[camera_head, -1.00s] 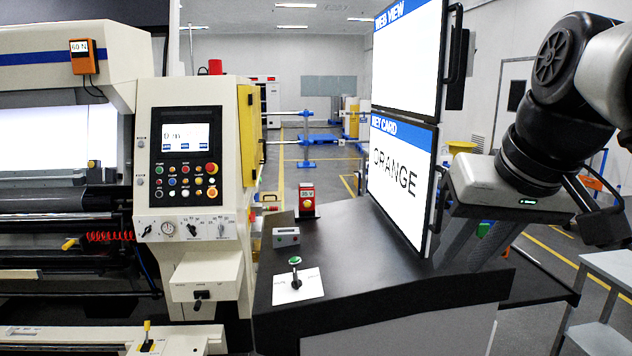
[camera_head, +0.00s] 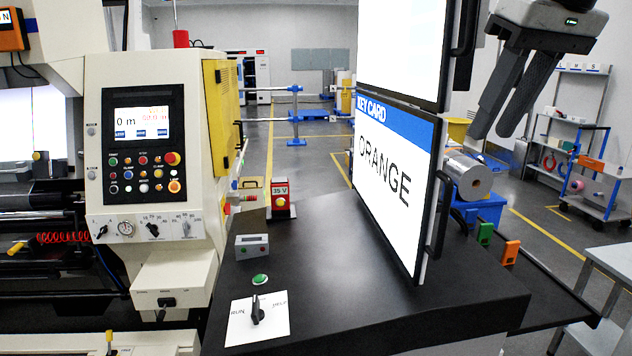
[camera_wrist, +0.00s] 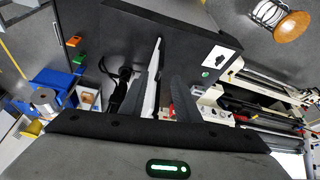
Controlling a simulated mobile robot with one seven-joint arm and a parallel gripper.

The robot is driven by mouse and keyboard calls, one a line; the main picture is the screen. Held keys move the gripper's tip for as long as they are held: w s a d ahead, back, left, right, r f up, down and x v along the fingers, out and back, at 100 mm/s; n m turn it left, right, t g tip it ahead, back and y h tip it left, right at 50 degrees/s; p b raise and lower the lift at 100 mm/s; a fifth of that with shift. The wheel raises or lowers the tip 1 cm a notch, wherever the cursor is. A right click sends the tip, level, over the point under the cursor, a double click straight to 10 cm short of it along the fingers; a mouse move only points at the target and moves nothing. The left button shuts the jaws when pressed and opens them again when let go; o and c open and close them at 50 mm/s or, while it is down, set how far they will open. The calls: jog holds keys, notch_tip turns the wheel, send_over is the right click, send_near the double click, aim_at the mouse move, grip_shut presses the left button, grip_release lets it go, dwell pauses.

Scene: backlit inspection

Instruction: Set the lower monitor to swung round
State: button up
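The lower monitor (camera_head: 393,178) has a blue KEY CARD bar and the word ORANGE on a white screen. It stands turned partly edge-on above the black desk, below the upper monitor (camera_head: 400,48). A dark handle (camera_head: 439,215) runs along its right edge. My gripper (camera_head: 488,135) is at the upper right, beside and apart from that handle in the picture, fingers pointing down. In the wrist view my gripper (camera_wrist: 163,95) shows two fingers with a gap. A thin white panel edge shows between them, farther off; I cannot tell which monitor it is. Nothing is held.
The black desk (camera_head: 330,300) bears a knob on a white card (camera_head: 257,318), a green button (camera_head: 260,279) and a small grey box (camera_head: 251,246). Green and orange clips (camera_head: 511,252) sit along a rail at right. A cream machine panel (camera_head: 150,150) stands left.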

aim_at(450, 198)
jog(key=b+x, duration=0.1)
jog(key=x, duration=0.7)
jog(key=b+x, duration=0.1)
jog(key=x, duration=0.8)
jog(key=shift+w+a+f+b, duration=0.1)
jog(key=shift+a+f+b, duration=0.05)
jog(key=shift+a+b, duration=0.15)
grip_shut()
